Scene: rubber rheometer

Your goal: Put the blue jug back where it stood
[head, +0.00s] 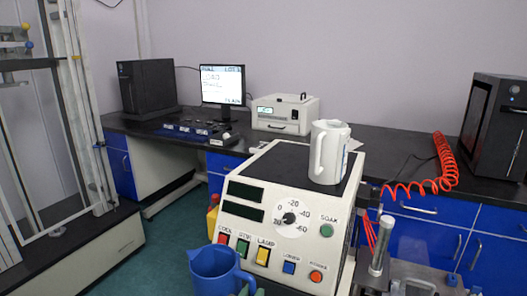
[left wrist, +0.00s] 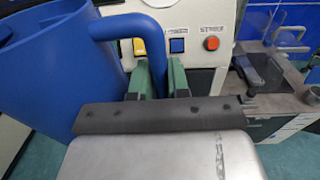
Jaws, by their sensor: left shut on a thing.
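The blue jug (head: 214,272) is at the bottom of the head view, in front of the cream machine with dials and buttons. It also fills the left of the left wrist view (left wrist: 45,75), with its handle toward the middle. My left gripper (left wrist: 160,78) is shut on the jug's handle, its green fingers on either side of it. In the head view the gripper (head: 248,286) shows only slightly at the bottom edge. The jug's base is hidden, so I cannot tell what is under it. My right gripper is not in view.
A white jug (head: 328,153) stands on top of the cream machine (head: 238,208). A yellow container (head: 212,216) is behind the blue jug. A monitor (head: 222,86) and a white instrument (head: 285,113) stand on the black bench (head: 400,160). A red coiled hose (head: 447,165) hangs at the right.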

